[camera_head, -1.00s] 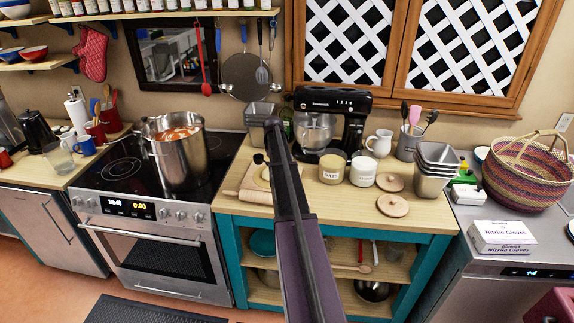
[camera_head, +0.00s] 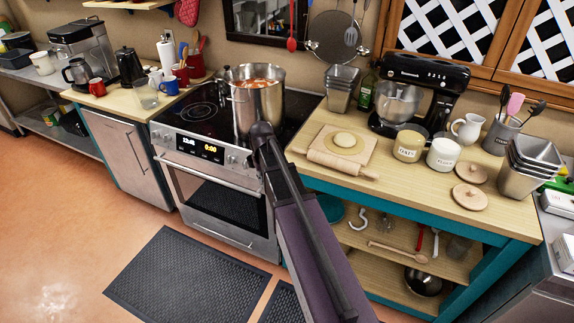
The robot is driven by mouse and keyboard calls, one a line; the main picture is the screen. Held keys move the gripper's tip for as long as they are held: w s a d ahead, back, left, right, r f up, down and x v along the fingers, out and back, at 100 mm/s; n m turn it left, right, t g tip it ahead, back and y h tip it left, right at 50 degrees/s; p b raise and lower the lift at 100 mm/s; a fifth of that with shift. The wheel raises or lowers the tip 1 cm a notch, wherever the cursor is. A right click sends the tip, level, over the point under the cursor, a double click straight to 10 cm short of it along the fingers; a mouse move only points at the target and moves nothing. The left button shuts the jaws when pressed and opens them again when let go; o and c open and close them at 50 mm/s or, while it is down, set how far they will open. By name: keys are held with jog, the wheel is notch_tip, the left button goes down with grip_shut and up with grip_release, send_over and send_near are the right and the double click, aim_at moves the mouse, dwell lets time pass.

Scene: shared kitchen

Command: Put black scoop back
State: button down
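No black scoop can be singled out for certain. A grey crock (camera_head: 499,137) on the wooden-topped counter at the right holds a pink-headed utensil and dark-headed utensils (camera_head: 534,109), too small to tell whether one is a scoop. A red ladle (camera_head: 292,42) and metal turners (camera_head: 352,34) hang on the back wall. My arm rises from the bottom centre, and its dark upper end overlaps the stove front. My gripper and anything in it are not visible.
A steel pot (camera_head: 258,104) of red food stands on the stove (camera_head: 215,150). The counter (camera_head: 420,195) holds dough on a board, a rolling pin, canisters, lids and a black mixer (camera_head: 418,90). Bare floor (camera_head: 60,240) lies at the left, with a dark mat (camera_head: 185,277) before the stove.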

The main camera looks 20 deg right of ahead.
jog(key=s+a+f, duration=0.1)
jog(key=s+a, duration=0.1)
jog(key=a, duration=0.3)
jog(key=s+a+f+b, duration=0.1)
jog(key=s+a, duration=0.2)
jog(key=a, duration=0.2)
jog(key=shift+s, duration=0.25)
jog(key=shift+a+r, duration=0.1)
